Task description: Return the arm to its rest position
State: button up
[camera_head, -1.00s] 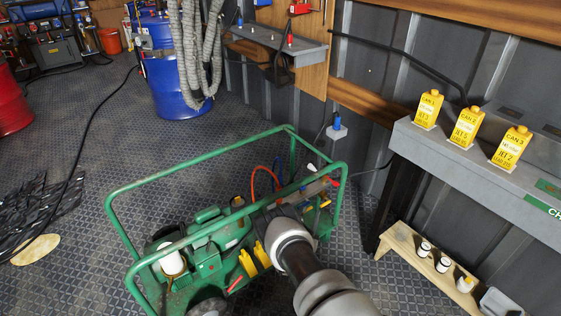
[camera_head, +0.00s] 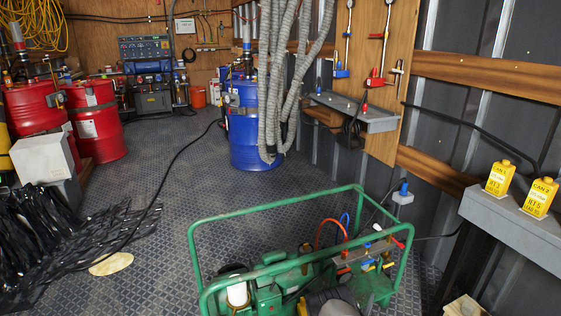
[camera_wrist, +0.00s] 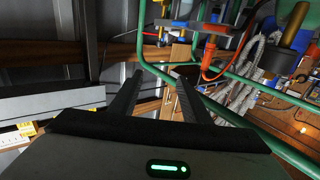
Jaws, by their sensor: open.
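My gripper (camera_wrist: 157,88) shows in the wrist view with its two dark fingers apart and nothing between them. The green tube frame of a machine (camera_wrist: 142,45) passes close beyond and beside the fingers in that view. In the head view the same green-framed machine (camera_head: 265,283) stands on the floor at the bottom centre. A rounded dark and yellowish part shows at the bottom edge in front of it; I cannot tell whether it is my arm. My gripper is not clearly visible in the head view.
A grey bench (camera_head: 485,212) with yellow cans (camera_head: 499,178) stands at the right. A blue drum (camera_head: 247,140) with grey hoses (camera_head: 285,70) stands behind the machine. Red drums (camera_head: 97,125) and black sheeting (camera_head: 45,235) are at the left.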

jog(key=w+a+r+g+y, duration=0.1)
jog(key=w+a+r+y, duration=0.1)
jog(key=w+r, duration=0.6)
jog(key=w+a+r+g+y, duration=0.1)
jog(key=w+a+r+y, duration=0.15)
jog(key=r, duration=0.85)
jog(key=s+a+r+n+g+y, duration=0.1)
jog(key=s+a+r, duration=0.15)
jog(key=r, duration=0.65)
jog(key=s+a+r+y, duration=0.1)
jog(key=a+r+y, duration=0.15)
jog(key=r, duration=0.65)
jog(key=s+a+r+n+g+y, duration=0.1)
jog(key=s+a+r+n+g, duration=0.15)
jog(key=s+r, duration=0.6)
jog(key=s+a+r+n+g+y, duration=0.1)
jog(key=s+a+r, duration=0.35)
jog(key=s, duration=0.75)
jog(key=s+d+r+n+g+p, duration=0.2)
jog(key=s+g, duration=0.1)
jog(key=s, duration=2.2)
notch_tip(320, 180, up, 26)
jog(key=p, duration=2.5)
jog(key=shift+a+r+p, duration=0.2)
jog(key=shift+r+p, duration=0.05)
jog(key=shift+p, duration=0.1)
